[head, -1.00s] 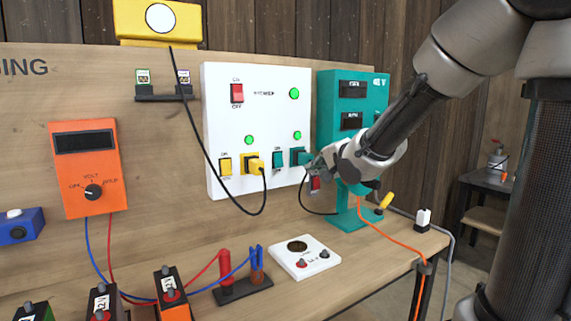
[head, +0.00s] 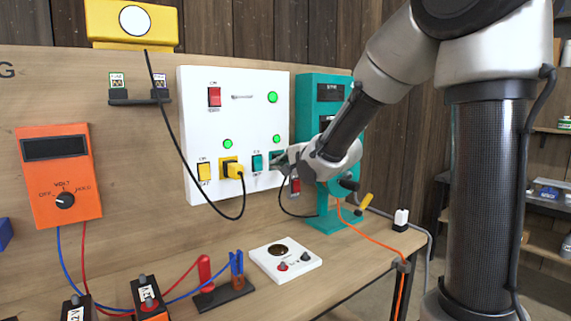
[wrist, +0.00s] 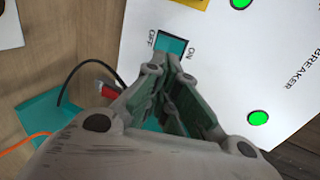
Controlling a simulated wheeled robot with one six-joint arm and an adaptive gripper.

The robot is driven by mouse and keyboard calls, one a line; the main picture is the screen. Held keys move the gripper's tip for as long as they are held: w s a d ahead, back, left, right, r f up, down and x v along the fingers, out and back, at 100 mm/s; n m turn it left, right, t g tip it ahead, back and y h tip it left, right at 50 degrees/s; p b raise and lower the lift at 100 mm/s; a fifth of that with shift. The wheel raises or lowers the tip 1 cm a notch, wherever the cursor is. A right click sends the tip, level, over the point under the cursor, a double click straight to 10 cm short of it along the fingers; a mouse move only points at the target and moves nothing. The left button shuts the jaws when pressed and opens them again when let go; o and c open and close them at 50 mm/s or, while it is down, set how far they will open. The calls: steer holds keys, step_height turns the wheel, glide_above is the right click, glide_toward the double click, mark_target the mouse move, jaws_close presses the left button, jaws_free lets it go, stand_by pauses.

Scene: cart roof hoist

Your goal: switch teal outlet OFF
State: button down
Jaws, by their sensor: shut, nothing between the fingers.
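The teal switch (head: 257,163) sits low on the white breaker panel (head: 215,110), right of the yellow outlet. In the wrist view the teal switch (wrist: 172,45) shows between its OFF label on the left and ON label on the right. The teal outlet (head: 275,157) is partly hidden behind my gripper (head: 279,163). In the wrist view my gripper (wrist: 176,64) is shut and empty, its fingertips at the switch's near edge. I cannot tell whether they touch it. A green light (head: 274,143) above the teal outlet is lit.
The yellow switch (head: 204,172) and yellow plug (head: 234,171) with a black cord are to the left. A red main switch (head: 214,97) is above. A teal machine (head: 313,95) stands close on the right.

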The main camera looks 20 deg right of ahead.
mark_target(262, 168)
steer(key=x, duration=0.8)
steer(key=shift+w+a, duration=0.1)
steer(key=shift+w, duration=0.25)
steer(key=shift+w+f, duration=0.25)
steer(key=shift+a, duration=0.1)
